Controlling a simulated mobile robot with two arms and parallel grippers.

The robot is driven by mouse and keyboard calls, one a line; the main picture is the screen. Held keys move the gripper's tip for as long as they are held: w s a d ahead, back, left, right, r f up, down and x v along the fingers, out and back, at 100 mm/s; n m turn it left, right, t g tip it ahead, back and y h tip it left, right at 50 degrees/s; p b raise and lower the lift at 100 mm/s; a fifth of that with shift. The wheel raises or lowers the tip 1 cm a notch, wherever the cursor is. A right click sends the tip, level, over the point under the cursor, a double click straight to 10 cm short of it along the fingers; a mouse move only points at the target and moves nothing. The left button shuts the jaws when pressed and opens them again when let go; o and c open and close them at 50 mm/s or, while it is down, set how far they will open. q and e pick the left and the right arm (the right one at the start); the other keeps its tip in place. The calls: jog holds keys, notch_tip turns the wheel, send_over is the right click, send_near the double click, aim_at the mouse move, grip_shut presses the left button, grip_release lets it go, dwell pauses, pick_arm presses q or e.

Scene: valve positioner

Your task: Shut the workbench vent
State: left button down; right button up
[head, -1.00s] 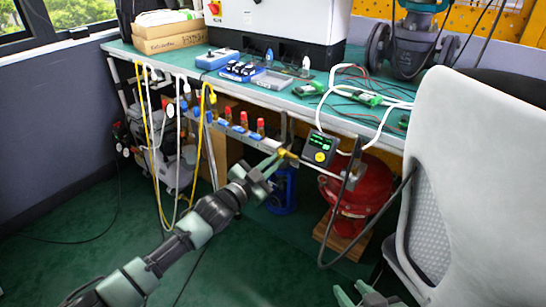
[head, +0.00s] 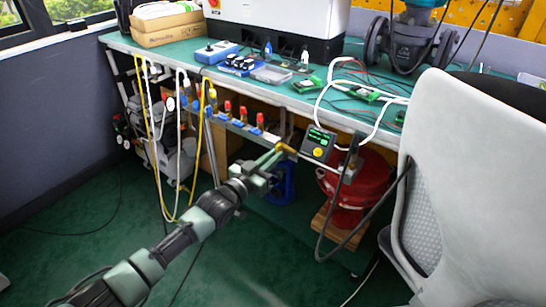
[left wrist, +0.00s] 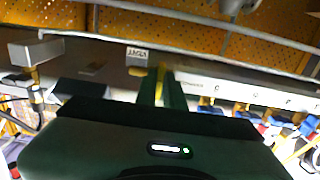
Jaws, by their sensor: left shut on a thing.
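The workbench vent's small yellow handle (head: 286,149) is on the rail under the front edge of the bench. It sits just left of a dark gauge box with a green display. My left gripper (head: 274,156) reaches up to it from the lower left and is shut on it. In the left wrist view the green fingers (left wrist: 161,92) point at the yellow handle (left wrist: 161,73), which shows between their tips. The fingers hide part of the handle, so its exact angle is hard to tell. My right gripper is not in view.
The gauge box (head: 318,145) is close to the right of my left gripper. Several red-topped valves (head: 243,116) line the rail to the left. Hoses hang below the bench. A white chair (head: 465,190) blocks the right side. The green floor at front is open.

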pick_arm(q)
jog(key=shift+f, duration=0.1)
jog(key=c, duration=1.5)
grip_release()
jog(key=shift+s, duration=0.1)
jog(key=p+v, duration=0.2)
jog(key=v, duration=0.5)
jog(key=shift+s+a, duration=0.25)
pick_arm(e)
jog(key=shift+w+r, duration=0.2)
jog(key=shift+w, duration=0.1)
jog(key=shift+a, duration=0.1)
